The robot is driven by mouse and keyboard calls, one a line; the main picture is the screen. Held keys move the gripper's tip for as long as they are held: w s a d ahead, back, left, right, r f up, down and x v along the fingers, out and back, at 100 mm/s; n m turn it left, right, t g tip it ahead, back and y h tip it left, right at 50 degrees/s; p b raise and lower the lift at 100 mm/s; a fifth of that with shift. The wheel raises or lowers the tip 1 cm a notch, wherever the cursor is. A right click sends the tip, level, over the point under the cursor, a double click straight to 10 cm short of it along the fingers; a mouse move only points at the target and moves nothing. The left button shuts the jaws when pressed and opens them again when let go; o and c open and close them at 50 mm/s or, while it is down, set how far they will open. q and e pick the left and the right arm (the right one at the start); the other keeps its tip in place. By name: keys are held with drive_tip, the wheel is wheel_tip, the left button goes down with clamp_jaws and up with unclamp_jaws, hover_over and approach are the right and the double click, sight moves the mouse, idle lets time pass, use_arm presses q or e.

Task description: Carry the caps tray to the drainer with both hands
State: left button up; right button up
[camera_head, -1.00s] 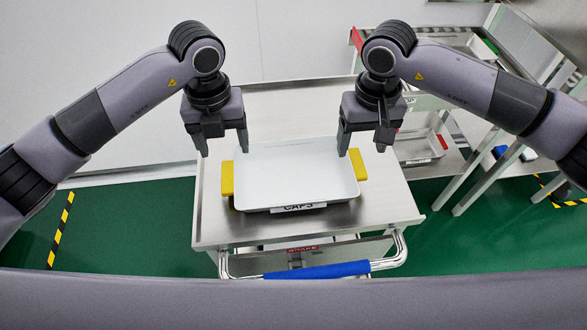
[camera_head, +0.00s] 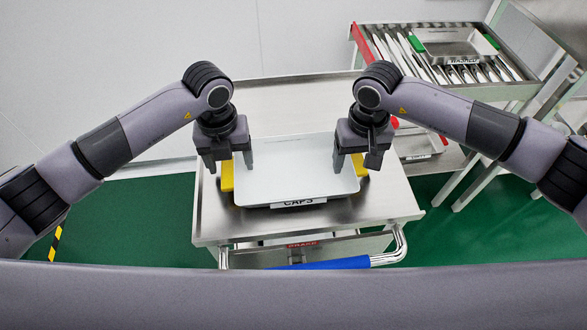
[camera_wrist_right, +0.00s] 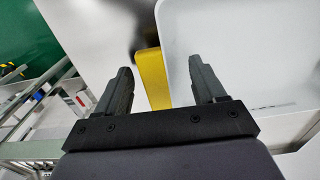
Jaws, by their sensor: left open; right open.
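The white caps tray (camera_head: 290,172) lies flat on a steel cart, its CAPS label (camera_head: 298,203) facing me. It has a yellow handle at each end, left (camera_head: 227,178) and right (camera_head: 357,162). My left gripper (camera_head: 229,166) is open above the left handle. My right gripper (camera_head: 355,163) is open over the right handle. In the right wrist view, the yellow handle (camera_wrist_right: 152,75) shows between the spread fingers of my right gripper (camera_wrist_right: 163,80), with the tray (camera_wrist_right: 225,40) to the right. Whether the fingers touch the handles, I cannot tell. I cannot identify the drainer for certain.
The steel cart (camera_head: 385,205) has a blue push handle (camera_head: 325,264) at its front. At the back right, a roller rack (camera_head: 395,50) holds a steel tray with green ends (camera_head: 455,45). A lower shelf beside the cart holds another tray (camera_head: 418,145).

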use_arm(q)
drive_tip(key=c, duration=1.2)
use_arm(e)
drive_tip(key=c, duration=1.2)
use_arm(q)
drive_tip(key=shift+r, duration=0.1)
drive_tip(key=shift+c, duration=0.2)
use_arm(e)
drive_tip(key=shift+r, duration=0.1)
drive_tip(key=shift+c, duration=0.2)
